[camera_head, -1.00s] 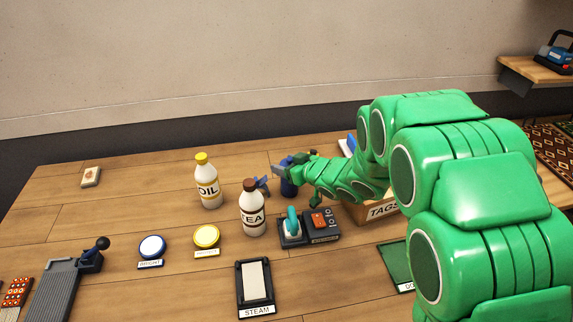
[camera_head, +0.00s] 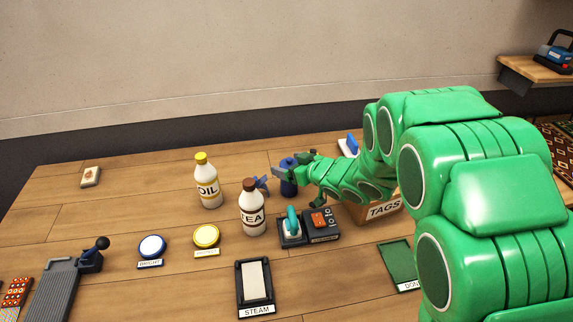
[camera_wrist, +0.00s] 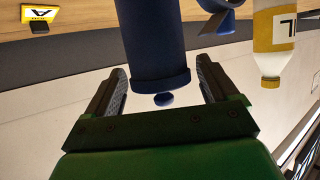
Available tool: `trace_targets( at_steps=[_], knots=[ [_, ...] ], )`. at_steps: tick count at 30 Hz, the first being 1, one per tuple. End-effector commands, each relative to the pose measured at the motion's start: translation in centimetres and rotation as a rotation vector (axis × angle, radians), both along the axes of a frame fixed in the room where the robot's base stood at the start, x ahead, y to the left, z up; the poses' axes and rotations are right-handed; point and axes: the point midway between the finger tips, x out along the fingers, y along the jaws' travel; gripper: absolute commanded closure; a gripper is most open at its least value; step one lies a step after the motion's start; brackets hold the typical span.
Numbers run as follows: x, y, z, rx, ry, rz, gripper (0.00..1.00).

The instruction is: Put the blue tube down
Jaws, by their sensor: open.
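The blue tube (camera_head: 288,180) stands upright on the wooden table, behind the switch box and to the right of the tea bottle. My gripper (camera_head: 298,184) is at the tube, and my green arm reaches in from the right. In the wrist view, which looks upside down, the tube (camera_wrist: 155,42) reaches in between the two fingertips of my open gripper (camera_wrist: 160,88). A gap shows on each side of it, so the fingers do not grip it. The tube's base is out of the wrist view.
The tea bottle (camera_head: 252,210) and oil bottle (camera_head: 208,185) stand to the left. A switch box (camera_head: 321,224) is in front, and the tags box (camera_head: 382,208) is at right. A smaller blue part (camera_head: 262,185) shows beside the tube. The table's back left is mostly clear.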

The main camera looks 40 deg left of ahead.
Motion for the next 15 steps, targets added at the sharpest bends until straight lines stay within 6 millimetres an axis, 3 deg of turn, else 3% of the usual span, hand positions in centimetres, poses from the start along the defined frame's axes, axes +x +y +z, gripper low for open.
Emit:
trace_targets(
  at_steps=[15],
  knots=[
    [-1.4, -6.5, 2.7, 0.000, 0.001, -0.001, 0.13]
  ],
)
